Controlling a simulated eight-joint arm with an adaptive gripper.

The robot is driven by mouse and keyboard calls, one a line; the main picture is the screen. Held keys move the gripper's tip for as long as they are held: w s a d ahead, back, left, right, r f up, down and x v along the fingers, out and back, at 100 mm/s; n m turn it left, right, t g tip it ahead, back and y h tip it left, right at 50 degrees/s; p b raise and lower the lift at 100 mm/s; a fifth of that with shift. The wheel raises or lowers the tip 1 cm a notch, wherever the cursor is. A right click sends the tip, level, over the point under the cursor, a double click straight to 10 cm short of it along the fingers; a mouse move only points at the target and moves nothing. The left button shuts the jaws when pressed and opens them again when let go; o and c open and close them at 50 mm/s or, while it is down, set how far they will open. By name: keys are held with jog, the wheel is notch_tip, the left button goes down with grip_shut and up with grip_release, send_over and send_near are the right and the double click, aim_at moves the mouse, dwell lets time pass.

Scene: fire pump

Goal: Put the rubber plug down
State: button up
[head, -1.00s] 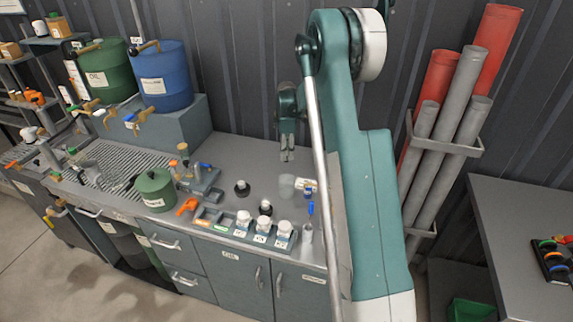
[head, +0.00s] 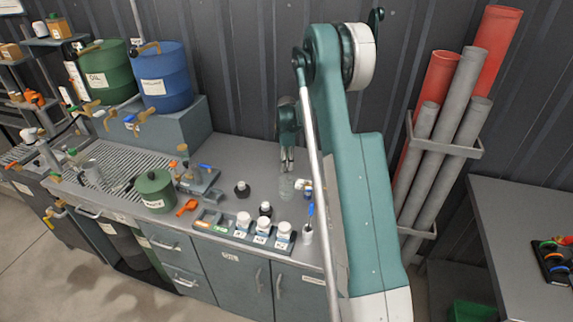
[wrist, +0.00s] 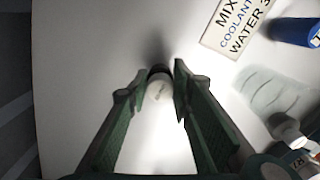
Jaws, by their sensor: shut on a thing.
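My gripper (head: 287,166) is low over the bench top, toward the back wall, in the head view. In the wrist view my gripper (wrist: 158,72) is shut on the rubber plug (wrist: 160,73), a small dark round piece between the fingertips with a paler face toward the camera. Its shadow falls on the pale bench just beyond it. I cannot tell whether the plug touches the bench. The plug is too small to make out in the head view.
A clear cup (head: 287,188) stands close in front of my gripper; it lies to the right in the wrist view (wrist: 275,95). A mixing label (wrist: 238,25) and blue object (wrist: 295,31) are beyond. Bench behind is clear.

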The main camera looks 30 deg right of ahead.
jog(key=shift+f, duration=0.35)
jog(key=o, duration=0.9)
jog(key=shift+r, duration=0.15)
notch_tip(320, 180, up, 12)
jog(key=shift+r, duration=0.1)
dwell(0.3)
dwell(0.5)
